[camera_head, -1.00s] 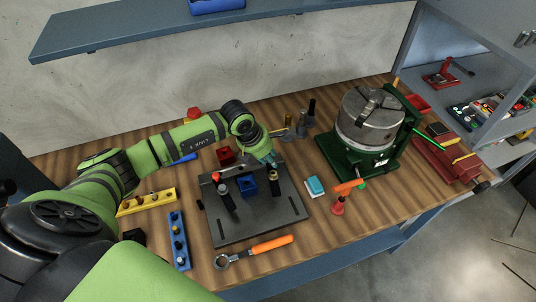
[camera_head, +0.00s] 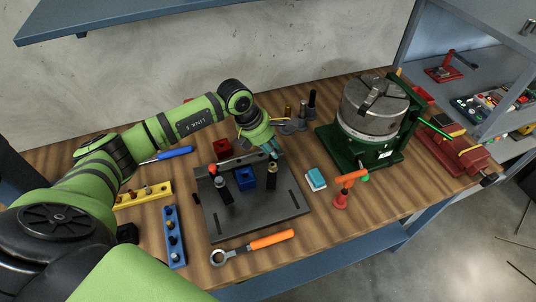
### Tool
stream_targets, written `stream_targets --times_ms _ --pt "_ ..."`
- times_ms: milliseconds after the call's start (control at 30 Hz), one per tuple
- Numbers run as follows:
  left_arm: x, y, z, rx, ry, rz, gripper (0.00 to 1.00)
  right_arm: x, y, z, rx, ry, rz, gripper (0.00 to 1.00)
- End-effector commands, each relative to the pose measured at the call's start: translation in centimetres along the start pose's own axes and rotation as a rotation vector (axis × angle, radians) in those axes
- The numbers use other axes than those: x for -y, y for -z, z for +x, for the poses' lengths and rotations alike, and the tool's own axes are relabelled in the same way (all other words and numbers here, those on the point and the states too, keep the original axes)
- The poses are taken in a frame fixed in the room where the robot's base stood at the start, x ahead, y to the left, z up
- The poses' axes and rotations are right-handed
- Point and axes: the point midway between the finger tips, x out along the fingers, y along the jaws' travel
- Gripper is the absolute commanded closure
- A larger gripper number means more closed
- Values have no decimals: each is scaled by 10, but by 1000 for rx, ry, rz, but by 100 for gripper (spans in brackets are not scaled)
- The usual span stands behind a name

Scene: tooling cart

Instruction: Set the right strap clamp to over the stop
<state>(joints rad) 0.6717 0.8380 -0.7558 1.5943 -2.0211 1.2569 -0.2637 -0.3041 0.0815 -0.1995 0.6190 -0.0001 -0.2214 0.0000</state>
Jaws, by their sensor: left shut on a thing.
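A dark fixture plate (camera_head: 240,222) lies on the wooden bench with a blue block (camera_head: 245,179) near its middle. The left strap clamp (camera_head: 223,188) is a dark upright post with a red tip beside it. The right strap clamp (camera_head: 271,177) is a dark upright post with a tan top, to the right of the blue block. My left gripper (camera_head: 271,154) reaches down over the plate's far right part, just behind and above this post. It is shut at the right clamp; its fingers are small and partly hidden, as is the clamp's strap. My right gripper is not in view.
A green-based rotary chuck (camera_head: 371,112) stands at the right. A teal-and-white block (camera_head: 316,179) and a red-orange toggle clamp (camera_head: 342,192) are right of the plate. An orange-handled wrench (camera_head: 262,243) lies in front. Yellow (camera_head: 143,196) and blue (camera_head: 174,240) peg strips are left.

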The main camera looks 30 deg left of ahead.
Motion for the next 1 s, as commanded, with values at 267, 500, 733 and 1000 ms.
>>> stream_targets --times_ms 267,500,733,1000 --pt "2 -7 12 2 96 241 100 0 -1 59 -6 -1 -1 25" --pt "7 -15 14 2 185 452 100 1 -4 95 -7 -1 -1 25" --pt "14 -21 15 0 269 652 100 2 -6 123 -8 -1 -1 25" --pt "22 -26 15 1 357 866 100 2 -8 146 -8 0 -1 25"
